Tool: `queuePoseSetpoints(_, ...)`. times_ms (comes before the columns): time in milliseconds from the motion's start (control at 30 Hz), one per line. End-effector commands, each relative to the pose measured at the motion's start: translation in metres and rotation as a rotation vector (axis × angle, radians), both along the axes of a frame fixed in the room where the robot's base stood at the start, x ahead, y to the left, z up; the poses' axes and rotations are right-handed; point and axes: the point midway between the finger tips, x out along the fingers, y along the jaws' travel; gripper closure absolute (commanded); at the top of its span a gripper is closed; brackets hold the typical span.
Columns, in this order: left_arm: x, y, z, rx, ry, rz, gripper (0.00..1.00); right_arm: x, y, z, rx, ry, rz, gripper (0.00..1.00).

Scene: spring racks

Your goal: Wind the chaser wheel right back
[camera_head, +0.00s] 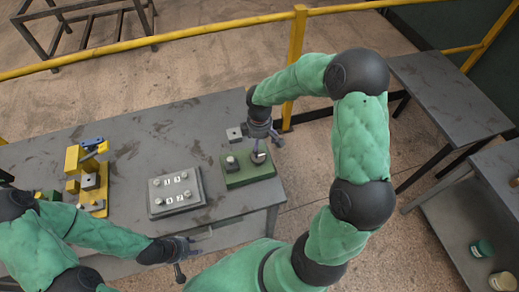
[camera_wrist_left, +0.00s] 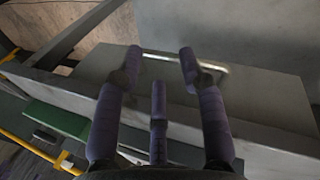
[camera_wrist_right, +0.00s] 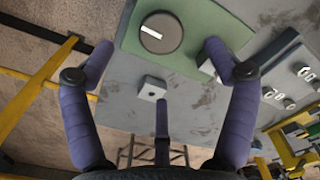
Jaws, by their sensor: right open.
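A dark round wheel with a white bar mark (camera_wrist_right: 161,33) sits on a green base (camera_wrist_right: 200,20). I take it to be the chaser wheel. In the head view, the wheel (camera_head: 258,158) is at the right of the green base (camera_head: 250,178), partly behind my right gripper (camera_head: 268,138). That gripper is open and empty above the base's back edge; the wheel lies ahead of its fingers, untouched. A grey block (camera_head: 232,163) stands left of the wheel. My left gripper (camera_head: 192,246) is open by the table's front edge, with a pale metal bar (camera_wrist_left: 185,60) in view between its fingertips.
A small grey block (camera_head: 234,133) is behind the green base. A grey panel with several knobs (camera_head: 176,192) is left of it, and a yellow fixture (camera_head: 90,180) further left. A yellow rail (camera_head: 200,30) runs behind the table. The table's back middle is clear.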

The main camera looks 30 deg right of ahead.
Motion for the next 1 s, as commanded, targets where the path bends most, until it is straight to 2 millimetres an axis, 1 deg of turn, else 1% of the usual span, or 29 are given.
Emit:
queuePoseSetpoints(33, 0.0, 0.0, 0.0, 0.0, 0.0, 0.0, 0.6, 0.0, 0.0, 0.008, -0.001, -0.002, 0.0, 0.13)
queuePoseSetpoints(100, 0.0, 0.0, 0.0, 0.0, 0.0, 0.0, 0.6, 0.0, 0.0, 0.016, -0.001, 0.001, 0.0, 0.13)
queuePoseSetpoints(200, 0.0, 0.0, 0.0, 0.0, 0.0, 0.0, 0.6, -0.001, 0.0, 0.025, 0.0, 0.001, 0.0, 0.13)
queuePoseSetpoints(300, 0.0, 0.0, 0.0, 0.0, 0.0, 0.0, 0.6, -0.001, 0.0, 0.028, 0.0, 0.003, 0.001, 0.13)
queuePoseSetpoints(1000, 0.0, 0.0, 0.0, 0.0, 0.0, 0.0, 0.6, -0.001, 0.0, 0.029, 0.0, 0.003, 0.0, 0.13)
